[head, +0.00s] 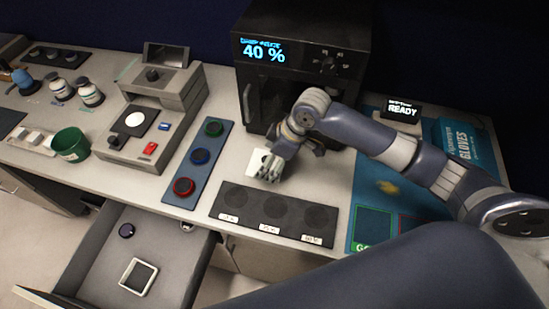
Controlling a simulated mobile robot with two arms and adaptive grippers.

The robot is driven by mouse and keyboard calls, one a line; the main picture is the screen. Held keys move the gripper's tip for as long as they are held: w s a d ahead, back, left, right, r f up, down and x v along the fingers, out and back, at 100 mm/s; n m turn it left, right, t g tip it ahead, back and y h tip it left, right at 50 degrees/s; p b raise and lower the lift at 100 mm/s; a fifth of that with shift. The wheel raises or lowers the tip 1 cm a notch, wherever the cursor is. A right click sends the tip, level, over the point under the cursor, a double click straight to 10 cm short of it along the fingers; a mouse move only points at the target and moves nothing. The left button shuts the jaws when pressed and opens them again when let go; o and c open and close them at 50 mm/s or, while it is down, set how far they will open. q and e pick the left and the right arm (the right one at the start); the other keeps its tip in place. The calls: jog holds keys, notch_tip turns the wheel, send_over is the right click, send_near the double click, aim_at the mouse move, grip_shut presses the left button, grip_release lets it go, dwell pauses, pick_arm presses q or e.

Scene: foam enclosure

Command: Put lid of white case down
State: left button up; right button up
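One arm comes in from the right, and its gripper (268,178) points down at the counter in front of the black machine. A small white flat piece (256,161) shows right behind and beside its fingers; it may be the lid. The fingers look close together, but I cannot tell whether they hold it or only stand beside it. A small white square case (138,277) with a dark inside lies in the open drawer at the lower left. No lid shows on it. My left gripper is not in view.
The black machine (298,85) reads 40 %. A dark pad with round spots (277,208) and a blue strip with colored rings (201,156) flank the gripper. The open drawer (180,260) also holds a dark round piece (127,230). A teal mat (385,185) lies right.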

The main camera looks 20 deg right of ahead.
aim_at(275, 161)
jog(key=shift+w+d, duration=0.5)
jog(key=shift+d, duration=0.3)
notch_tip(275, 161, down, 3)
jog(key=shift+r+p, duration=0.1)
jog(key=shift+p, duration=0.8)
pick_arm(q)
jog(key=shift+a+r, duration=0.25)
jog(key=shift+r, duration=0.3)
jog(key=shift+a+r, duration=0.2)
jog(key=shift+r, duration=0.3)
pick_arm(e)
jog(key=shift+f, duration=0.45)
jog(key=shift+f, duration=0.15)
jog(key=o, duration=0.9)
pick_arm(q)
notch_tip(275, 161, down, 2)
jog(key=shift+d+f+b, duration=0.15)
jog(key=shift+b, duration=1)
pick_arm(e)
jog(key=v, duration=1.2)
jog(key=shift+a+r, duration=0.1)
jog(key=shift+r, duration=0.15)
